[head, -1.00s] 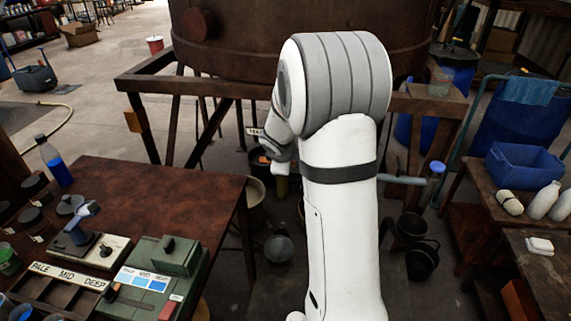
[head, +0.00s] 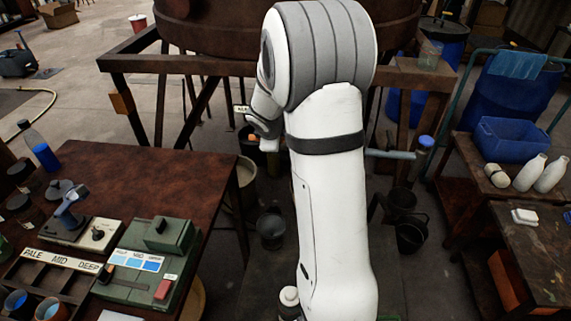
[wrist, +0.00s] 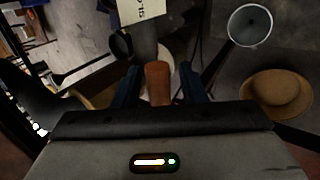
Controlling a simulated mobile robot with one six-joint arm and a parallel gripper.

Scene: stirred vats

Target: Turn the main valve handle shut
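An orange-brown cylindrical grip, which looks like the valve handle (wrist: 158,82), shows in the wrist view between the two dark blue fingers of my gripper (wrist: 160,86). Narrow gaps show on both sides of it, so my gripper looks open around it. A small orange part (head: 268,145) shows below my wrist in the head view, perhaps the same handle. A pale label (wrist: 141,9) hangs just beyond in the wrist view; its text is cut off. In the head view my fingers and most of the valve are hidden behind my arm.
A big rusty vat (head: 220,25) on a frame (head: 140,64) stands behind my arm. A brown table (head: 140,180) with a green box (head: 150,255) is at left. A side bench (head: 540,240) is at right. Buckets (head: 271,228) stand on the floor below.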

